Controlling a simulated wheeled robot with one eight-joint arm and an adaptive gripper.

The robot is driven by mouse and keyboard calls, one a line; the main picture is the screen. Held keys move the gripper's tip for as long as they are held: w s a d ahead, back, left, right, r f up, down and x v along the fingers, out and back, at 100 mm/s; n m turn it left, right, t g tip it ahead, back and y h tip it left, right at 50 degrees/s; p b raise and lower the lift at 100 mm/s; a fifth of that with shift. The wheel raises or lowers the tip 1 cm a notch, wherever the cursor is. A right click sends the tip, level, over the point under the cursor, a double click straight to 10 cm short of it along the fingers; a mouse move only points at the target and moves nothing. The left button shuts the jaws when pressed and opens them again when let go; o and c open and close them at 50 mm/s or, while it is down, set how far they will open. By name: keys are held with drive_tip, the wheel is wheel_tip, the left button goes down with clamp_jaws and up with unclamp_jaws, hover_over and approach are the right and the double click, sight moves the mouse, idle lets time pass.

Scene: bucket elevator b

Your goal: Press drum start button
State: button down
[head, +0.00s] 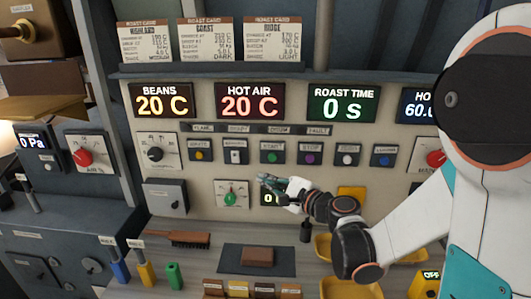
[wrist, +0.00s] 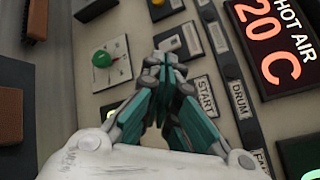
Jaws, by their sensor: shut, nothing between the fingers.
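The start button is a green button (head: 271,157) on a dark plate labelled START, in the button row under the displays in the head view. My gripper (head: 264,180) is in front of the panel just below this button, shut and empty. In the wrist view the closed fingertips (wrist: 165,62) point at the panel. The START label (wrist: 206,95) shows beside the fingers there, and the green button is hidden behind them. I cannot tell whether the fingertips touch the panel.
A purple STOP button (head: 310,158) is right of the start button and a white one (head: 236,156) left. A green dial (head: 232,196) is below left. A small display (head: 270,198) lies partly behind my gripper. A brown brush (head: 177,239) lies on the counter.

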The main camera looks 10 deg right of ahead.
sight(272, 157)
drive_tip(key=shift+w+d+r+m, duration=0.15)
drive_tip(key=shift+w+d+m, duration=0.15)
drive_tip(key=shift+d+m, duration=0.15)
drive_tip(key=w+d, duration=0.2)
drive_tip(key=w, duration=0.6)
drive_tip(key=shift+w+d, duration=0.2)
drive_tip(key=shift+d, duration=0.1)
idle(1.4)
drive_tip(key=shift+w+d, duration=0.15)
drive_tip(key=shift+w, duration=0.2)
drive_tip(key=shift+w+d, duration=0.15)
drive_tip(key=shift+w, duration=0.3)
idle(0.8)
drive_tip(key=shift+s, duration=0.1)
drive_tip(key=shift+s+a, duration=0.3)
drive_tip(key=shift+s, duration=0.45)
